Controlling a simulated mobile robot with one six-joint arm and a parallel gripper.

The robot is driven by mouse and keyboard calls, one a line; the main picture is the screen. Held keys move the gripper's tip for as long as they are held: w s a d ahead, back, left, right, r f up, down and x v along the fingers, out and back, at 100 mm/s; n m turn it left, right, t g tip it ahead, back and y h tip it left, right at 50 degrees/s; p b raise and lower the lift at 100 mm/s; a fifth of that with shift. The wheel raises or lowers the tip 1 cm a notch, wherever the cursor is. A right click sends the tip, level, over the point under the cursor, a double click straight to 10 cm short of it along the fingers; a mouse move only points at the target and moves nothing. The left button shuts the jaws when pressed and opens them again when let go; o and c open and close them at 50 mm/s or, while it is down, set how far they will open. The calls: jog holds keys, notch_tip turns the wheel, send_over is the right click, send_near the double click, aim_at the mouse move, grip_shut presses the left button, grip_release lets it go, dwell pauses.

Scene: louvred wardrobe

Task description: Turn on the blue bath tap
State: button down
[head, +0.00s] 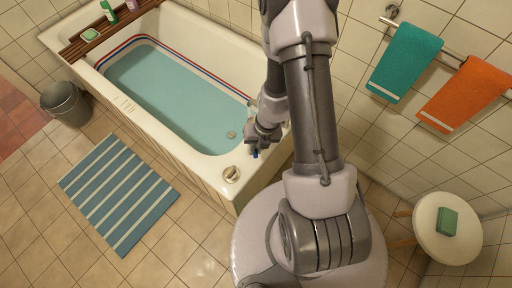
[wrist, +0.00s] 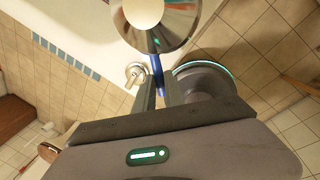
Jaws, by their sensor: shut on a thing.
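The blue tap handle (wrist: 158,72) shows as a narrow blue strip between my fingertips in the wrist view. In the head view only a small blue bit (head: 255,154) shows below my gripper (head: 262,142), at the bath's right end. My gripper (wrist: 158,92) is shut on the blue handle. A large shiny chrome round part (wrist: 150,14) is close beyond the fingertips in the wrist view. My gripper and arm hide most of the tap in the head view.
The white bath (head: 190,150) holds bluish water (head: 170,90). A round metal fitting (head: 231,174) sits on its near right corner. A striped mat (head: 118,195), a grey bin (head: 65,103) and a round stool (head: 430,245) stand clear. Teal (head: 405,60) and orange (head: 465,95) towels hang at right.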

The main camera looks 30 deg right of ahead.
jog(key=c, duration=1.4)
grip_release()
jog(key=shift+c, duration=0.2)
jog(key=s+d+r+p, duration=0.1)
jog(key=d+r+p, duration=0.2)
jog(key=r+p, duration=1.2)
notch_tip(320, 180, up, 2)
jog(key=shift+s, duration=0.1)
